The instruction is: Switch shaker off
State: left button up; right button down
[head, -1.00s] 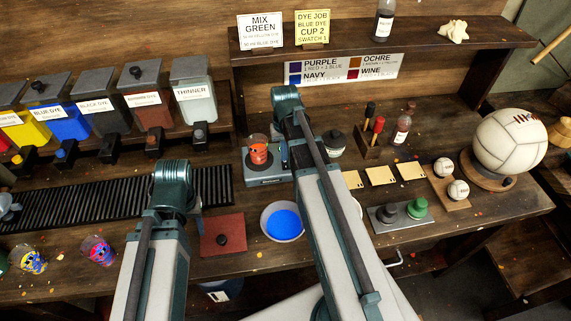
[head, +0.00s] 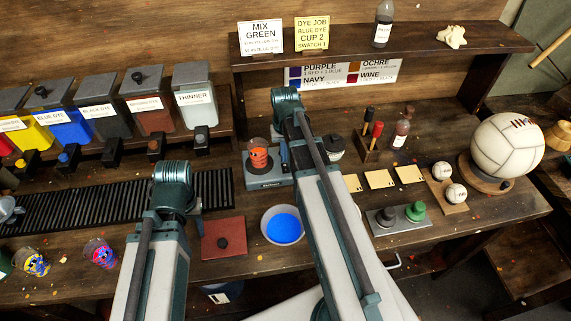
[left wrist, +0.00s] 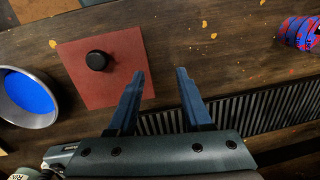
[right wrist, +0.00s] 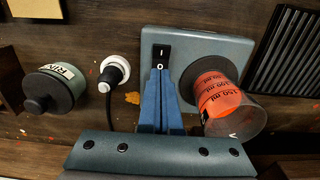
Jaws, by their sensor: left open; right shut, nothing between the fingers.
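The shaker (head: 265,183) is a grey-blue box on the bench with a round dark plate. A clear cup (right wrist: 228,108) with orange-red contents and volume marks stands on the plate. In the right wrist view, the shaker's black rocker switch (right wrist: 161,54) shows a white I and, below it, an O. My right gripper (right wrist: 160,72) is shut and empty, its blue fingertips at the O end of the switch. I cannot tell whether they touch it or which way the rocker is tipped. My left gripper (left wrist: 155,72) is open and empty above the bench, near a red mat (left wrist: 105,70).
A white plug-like piece with a cable (right wrist: 115,70) and a dark-lidded jar (right wrist: 48,90) are beside the shaker. A bowl of blue dye (head: 284,226) stands in front of it.

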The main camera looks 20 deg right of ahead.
aim_at(285, 165)
pick_arm(q)
notch_tip(285, 165, up, 5)
jog(key=p, duration=0.4)
pick_arm(e)
notch_tip(285, 165, up, 5)
jog(key=shift+f, duration=0.1)
pick_arm(q)
jog(key=shift+f, duration=0.1)
